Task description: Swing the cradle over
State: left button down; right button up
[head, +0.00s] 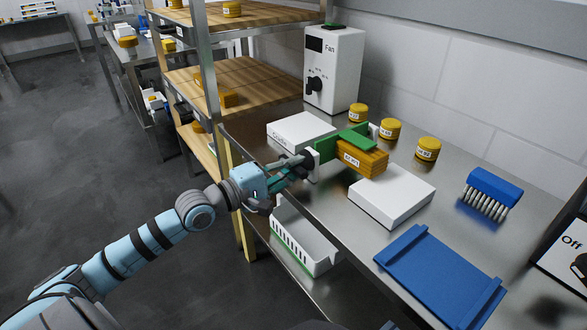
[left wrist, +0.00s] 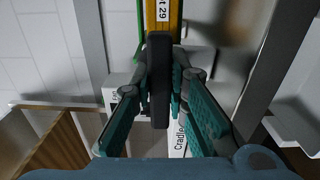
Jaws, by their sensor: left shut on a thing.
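The cradle has green plates (head: 343,142) around a yellow block with a lot label (head: 362,158). It is held above the bench between two white supports (head: 313,165). A black handle (left wrist: 158,80) is at its near end. My left gripper (head: 292,168) reaches in from the left and is shut on this handle. In the left wrist view its teal-padded fingers (left wrist: 160,98) lie on either side of the handle, with the yellow block beyond. My fingers partly hide the near support. My right gripper is not in view.
White blocks lie left (head: 300,130) and right (head: 393,196) of the cradle. Several yellow tubs (head: 428,149) stand behind, near the Fan box (head: 334,70). A brush (head: 490,195) and blue tray (head: 440,278) lie right. A shelf rack (head: 208,80) stands left; a white bin (head: 303,240) sits below.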

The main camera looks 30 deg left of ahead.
pick_arm(q)
jog(key=shift+m, duration=0.3)
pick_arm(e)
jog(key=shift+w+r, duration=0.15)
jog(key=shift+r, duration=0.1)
pick_arm(q)
jog(key=c, duration=1.6)
grip_release()
jog(key=shift+o, duration=0.2)
